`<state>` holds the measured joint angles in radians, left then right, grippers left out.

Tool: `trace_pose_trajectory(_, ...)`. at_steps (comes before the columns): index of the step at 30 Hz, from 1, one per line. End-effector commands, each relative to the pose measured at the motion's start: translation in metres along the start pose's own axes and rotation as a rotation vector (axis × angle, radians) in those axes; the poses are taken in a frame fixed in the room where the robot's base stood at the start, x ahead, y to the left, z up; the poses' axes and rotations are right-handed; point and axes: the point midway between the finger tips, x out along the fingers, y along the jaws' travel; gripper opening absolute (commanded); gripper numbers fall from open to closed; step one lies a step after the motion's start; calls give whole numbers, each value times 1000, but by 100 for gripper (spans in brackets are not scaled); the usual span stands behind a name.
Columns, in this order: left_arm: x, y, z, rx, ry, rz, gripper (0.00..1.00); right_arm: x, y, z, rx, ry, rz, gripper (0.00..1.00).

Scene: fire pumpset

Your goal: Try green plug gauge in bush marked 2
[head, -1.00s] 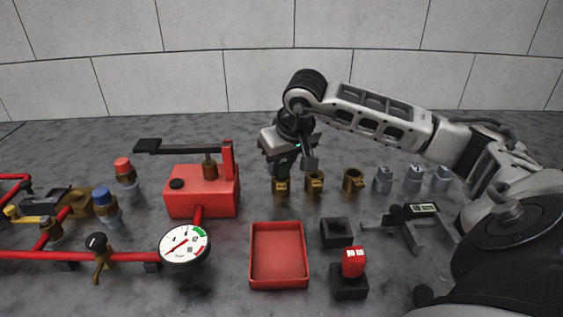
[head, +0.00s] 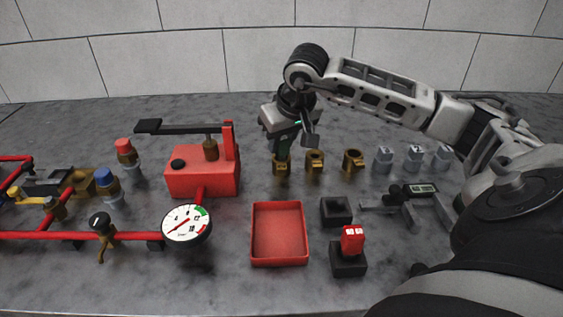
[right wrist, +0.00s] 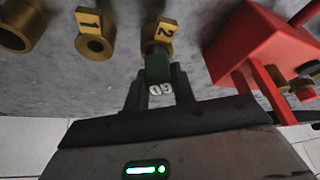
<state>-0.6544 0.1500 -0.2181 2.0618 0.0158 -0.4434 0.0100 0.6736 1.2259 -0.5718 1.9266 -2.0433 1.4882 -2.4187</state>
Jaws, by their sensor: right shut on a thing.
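My right gripper (head: 283,147) is shut on the green plug gauge (right wrist: 157,68), which has white digits on its near face. The gauge points at the brass bush marked 2 (head: 281,167), also seen in the right wrist view (right wrist: 160,32). The gauge's far end meets or overlaps the bush's bore in the picture and hides it. I cannot tell whether it is inside. The brass bush marked 1 (head: 315,160) stands beside it, apart from the gripper. My left gripper is not in view.
A third brass bush (head: 353,159) and several grey blocks stand to the right. A red pump box (head: 200,182) is close on the left. In front are a red tray (head: 254,235), an empty black block (head: 336,211), a red gauge (head: 352,238) in a black holder and a caliper (head: 405,207).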

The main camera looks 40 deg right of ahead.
Motion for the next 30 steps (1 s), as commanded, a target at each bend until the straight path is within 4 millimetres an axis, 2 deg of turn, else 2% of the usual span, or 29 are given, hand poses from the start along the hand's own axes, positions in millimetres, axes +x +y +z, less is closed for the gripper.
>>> trace_pose_trajectory(30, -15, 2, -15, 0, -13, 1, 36, -30, 0, -13, 0, 2, 0, 0)
